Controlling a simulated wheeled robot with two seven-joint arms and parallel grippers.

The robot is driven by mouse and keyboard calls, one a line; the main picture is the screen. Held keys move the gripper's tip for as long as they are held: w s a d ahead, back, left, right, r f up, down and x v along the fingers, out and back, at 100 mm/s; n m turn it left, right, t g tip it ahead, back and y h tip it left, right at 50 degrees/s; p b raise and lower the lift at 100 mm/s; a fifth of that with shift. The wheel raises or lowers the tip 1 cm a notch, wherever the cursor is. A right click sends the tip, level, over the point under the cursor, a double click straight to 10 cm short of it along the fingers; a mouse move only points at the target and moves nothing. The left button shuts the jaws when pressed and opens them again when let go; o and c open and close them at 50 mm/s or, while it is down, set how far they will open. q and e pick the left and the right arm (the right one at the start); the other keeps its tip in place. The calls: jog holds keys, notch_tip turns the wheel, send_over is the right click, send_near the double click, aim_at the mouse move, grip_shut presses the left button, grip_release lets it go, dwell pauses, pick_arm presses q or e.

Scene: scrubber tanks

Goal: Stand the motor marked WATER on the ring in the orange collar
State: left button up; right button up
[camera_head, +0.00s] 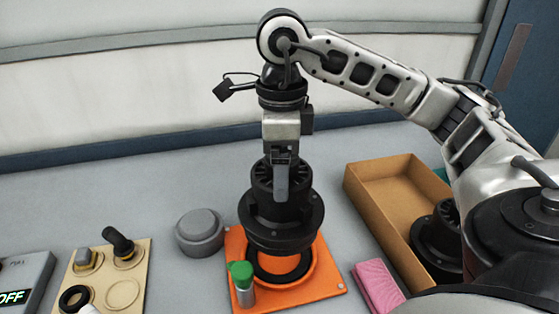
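A black finned motor (278,222) with a wide flange is upright in my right gripper (281,188), which points straight down and is shut on its upper part. No WATER mark can be read on it. The orange collar (318,287) lies on the table below, with a dark ring (279,277) in its round opening. The motor's base is over the back part of the ring and hides it; a gap seems to remain, but I cannot tell its height. Another black motor (440,232) sits in the cardboard box (377,215), partly hidden by my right arm. My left gripper is not in view.
A green-capped metal cylinder (243,288) stands at the collar's front left. A grey round lid (200,230) lies left of it. A pink cloth (378,286) is at right. A beige board (132,262) with small parts and a grey OFF box (25,280) are at left.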

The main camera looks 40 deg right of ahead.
jog(key=shift+w, duration=0.4)
jog(key=shift+s+f+b, duration=0.2)
jog(key=shift+f+b, duration=0.3)
notch_tip(320, 180, down, 2)
jog(key=shift+b, duration=0.75)
notch_tip(320, 180, down, 2)
jog(key=shift+f+b, duration=0.25)
jog(key=shift+b, duration=0.8)
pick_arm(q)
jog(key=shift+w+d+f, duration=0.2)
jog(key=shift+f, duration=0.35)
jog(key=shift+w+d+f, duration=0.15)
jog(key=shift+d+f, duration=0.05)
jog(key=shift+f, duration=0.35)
pick_arm(e)
jog(key=shift+w+f, duration=0.1)
jog(key=shift+f, duration=0.05)
pick_arm(q)
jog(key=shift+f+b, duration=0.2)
jog(key=shift+b, duration=0.15)
pick_arm(e)
jog(key=shift+f, duration=0.15)
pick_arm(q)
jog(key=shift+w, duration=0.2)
